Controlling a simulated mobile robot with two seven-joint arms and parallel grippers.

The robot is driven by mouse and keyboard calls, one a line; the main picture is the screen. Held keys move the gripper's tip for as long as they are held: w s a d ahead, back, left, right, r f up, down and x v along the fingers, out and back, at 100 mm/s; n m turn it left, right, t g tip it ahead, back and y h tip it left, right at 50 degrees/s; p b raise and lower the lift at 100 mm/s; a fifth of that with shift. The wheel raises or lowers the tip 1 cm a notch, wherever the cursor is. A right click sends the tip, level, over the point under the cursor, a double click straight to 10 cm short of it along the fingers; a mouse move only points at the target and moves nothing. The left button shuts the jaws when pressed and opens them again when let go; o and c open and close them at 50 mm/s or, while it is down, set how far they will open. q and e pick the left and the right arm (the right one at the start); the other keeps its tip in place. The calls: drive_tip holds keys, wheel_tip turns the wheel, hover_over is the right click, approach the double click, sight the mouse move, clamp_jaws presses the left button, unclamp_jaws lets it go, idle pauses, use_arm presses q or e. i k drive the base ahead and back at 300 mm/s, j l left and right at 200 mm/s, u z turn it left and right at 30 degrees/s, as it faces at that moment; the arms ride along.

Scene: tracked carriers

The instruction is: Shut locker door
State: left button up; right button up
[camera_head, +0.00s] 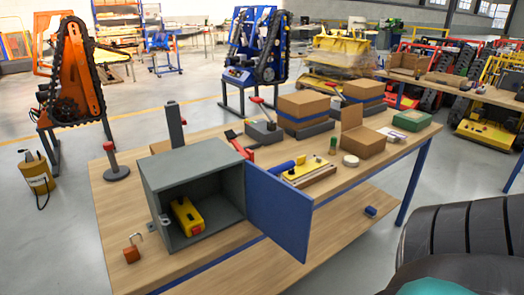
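The grey locker (189,165) stands on the wooden table with its front opening facing me. Its blue door (279,212) is open, swung out to the right from the right edge of the opening and reaching past the table's front edge. A yellow item (188,216) with a red part lies inside the locker. An orange padlock (132,253) with its shackle up is on the table to the left of the locker's front. Neither of my grippers is in view.
The wooden table (110,222) also holds a red-topped post (115,165), a yellow block (309,171), cardboard boxes (304,106) and a green box (412,120). A lower shelf (345,212) runs beneath. A dark ribbed shape fills the lower right corner.

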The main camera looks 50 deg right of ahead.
sight(283, 212)
drive_tip(key=k+l, duration=0.1)
drive_tip(key=l, duration=1.1)
drive_tip(key=k+l, duration=0.15)
drive_tip(key=l, duration=0.45)
drive_tip(key=k+l, duration=0.1)
drive_tip(key=l, duration=0.5)
